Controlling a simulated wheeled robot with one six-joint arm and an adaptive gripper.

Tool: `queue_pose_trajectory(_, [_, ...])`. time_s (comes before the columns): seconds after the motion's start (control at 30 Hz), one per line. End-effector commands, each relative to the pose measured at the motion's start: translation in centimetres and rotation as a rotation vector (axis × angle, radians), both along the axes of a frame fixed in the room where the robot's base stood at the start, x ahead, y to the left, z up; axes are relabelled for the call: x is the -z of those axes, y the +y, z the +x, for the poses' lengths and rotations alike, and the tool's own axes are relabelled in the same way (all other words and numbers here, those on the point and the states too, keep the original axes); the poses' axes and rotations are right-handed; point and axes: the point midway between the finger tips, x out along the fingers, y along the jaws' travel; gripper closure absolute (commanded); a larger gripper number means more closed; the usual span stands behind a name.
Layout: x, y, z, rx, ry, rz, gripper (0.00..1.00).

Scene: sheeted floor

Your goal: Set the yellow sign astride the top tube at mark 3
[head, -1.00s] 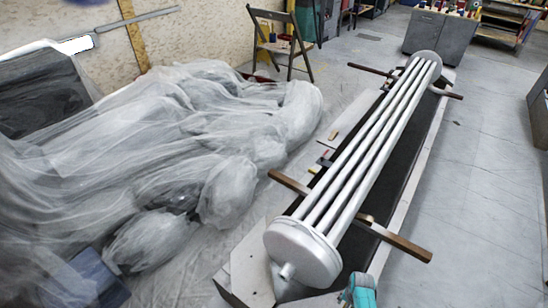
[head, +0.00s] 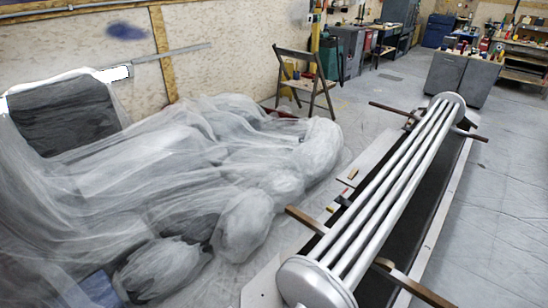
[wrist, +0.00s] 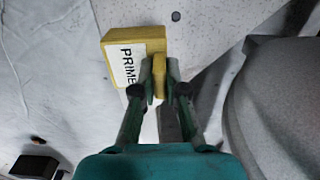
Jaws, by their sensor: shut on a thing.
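The yellow sign (wrist: 128,50) is a yellow block with a white label reading "PRIME"; it shows in the wrist view. My gripper (wrist: 160,80) is shut on its narrow yellow part, and the block extends to the upper left of the fingers. In the head view my gripper is out of sight. The tube bundle (head: 392,190) has several long grey tubes between a near round end plate (head: 312,285) and a far one (head: 448,100). I cannot make out mark 3 on the tubes. A large grey rounded surface (wrist: 280,100) fills the wrist view's right side.
Brown bars (head: 415,285) stick out beside the bundle, which lies over a dark bed. Sheeted lumps (head: 220,170) cover the left floor. A folding chair (head: 306,80) and grey cabinet (head: 462,75) stand behind. The right floor is clear. A dark block (wrist: 35,166) lies lower left in the wrist view.

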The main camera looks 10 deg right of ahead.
Motion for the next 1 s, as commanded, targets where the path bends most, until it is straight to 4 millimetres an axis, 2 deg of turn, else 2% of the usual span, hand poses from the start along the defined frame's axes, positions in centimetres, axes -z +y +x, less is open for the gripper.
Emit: queue_pose_trajectory(1.0, [-5.0, -0.1, 0.2, 0.000, -0.003, -0.002, 1.00])
